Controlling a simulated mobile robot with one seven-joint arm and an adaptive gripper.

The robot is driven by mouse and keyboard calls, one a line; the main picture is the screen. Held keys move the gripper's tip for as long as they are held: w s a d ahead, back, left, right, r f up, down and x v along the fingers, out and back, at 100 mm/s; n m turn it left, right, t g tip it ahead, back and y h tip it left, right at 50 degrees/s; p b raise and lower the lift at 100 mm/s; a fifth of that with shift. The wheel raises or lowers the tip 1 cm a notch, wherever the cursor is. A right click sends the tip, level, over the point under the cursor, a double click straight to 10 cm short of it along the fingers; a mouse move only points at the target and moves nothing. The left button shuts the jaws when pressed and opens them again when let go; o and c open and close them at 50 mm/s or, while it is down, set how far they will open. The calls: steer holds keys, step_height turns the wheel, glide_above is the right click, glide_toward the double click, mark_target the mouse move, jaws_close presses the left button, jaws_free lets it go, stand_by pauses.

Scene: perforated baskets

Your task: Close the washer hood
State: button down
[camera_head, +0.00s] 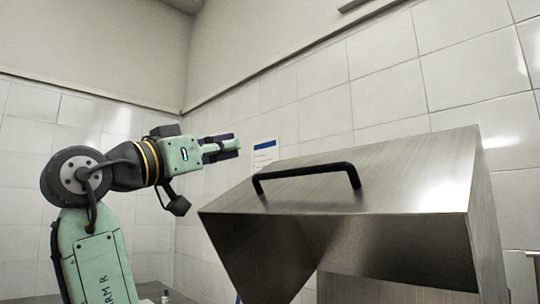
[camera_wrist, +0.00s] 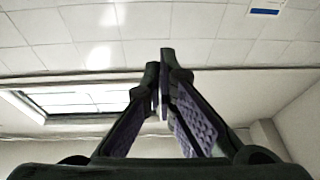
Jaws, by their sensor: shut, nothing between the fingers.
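The washer hood (camera_head: 400,180) is a brushed steel box on the right of the head view, with a black bar handle (camera_head: 306,170) on its sloping top face. The hood stands raised, with its lower front face slanting back underneath. My gripper (camera_head: 236,146) is at the left of the hood, up at about the height of the handle and apart from it. In the wrist view my gripper (camera_wrist: 164,62) has its fingers together with nothing between them. The handle and the hood do not show in the wrist view.
White tiled walls (camera_head: 385,95) stand behind the hood. A paper notice with a blue band (camera_head: 265,152) hangs on the wall behind my gripper. A steel surface (camera_head: 370,288) shows beneath the hood. The air between my gripper and the handle looks clear.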

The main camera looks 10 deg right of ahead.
steer(key=shift+m+g+h, duration=0.3)
steer(key=shift+m+g, duration=0.2)
steer(key=shift+g, duration=0.3)
steer(key=w+d+p, duration=0.1)
steer(key=d, duration=0.2)
steer(key=w+d+p, duration=0.2)
steer(key=d, duration=0.1)
steer(key=w+d+p, duration=0.1)
steer(key=w+d, duration=0.1)
steer(key=d, duration=0.1)
steer(key=shift+d+p, duration=0.2)
steer(key=shift+p, duration=0.15)
steer(key=shift+f, duration=0.5)
steer(key=shift+f, duration=0.1)
